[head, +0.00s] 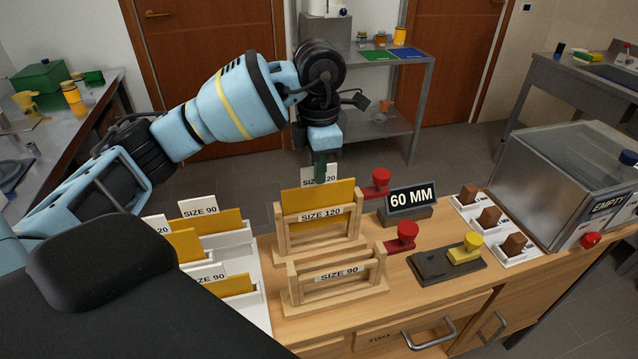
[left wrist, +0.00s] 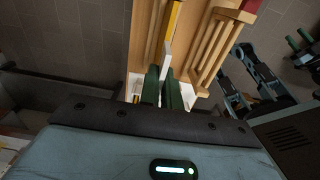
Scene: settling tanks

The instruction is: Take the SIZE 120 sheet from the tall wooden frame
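The tall wooden frame (head: 279,222), labelled SIZE 120, stands at the middle of the bench. A yellow sheet (head: 318,194) stands upright in it; its white SIZE 120 tag (head: 307,178) rises above the top. My left gripper (head: 320,172) points down at this tag. In the left wrist view the green fingers (left wrist: 163,88) are close together with the white tag (left wrist: 166,62) between them, and no clear gap shows. The sheet is still within the frame. My right gripper (left wrist: 299,42) appears at the right edge of that view, its green fingertips apart and empty.
A lower SIZE 90 wooden frame (head: 338,285) stands just in front, empty. White racks (head: 245,283) with SIZE 90 sheets are to the left. Red-knobbed stamps (head: 402,238), a 60 MM sign (head: 408,203) and a clear EMPTY box (head: 560,180) are to the right.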

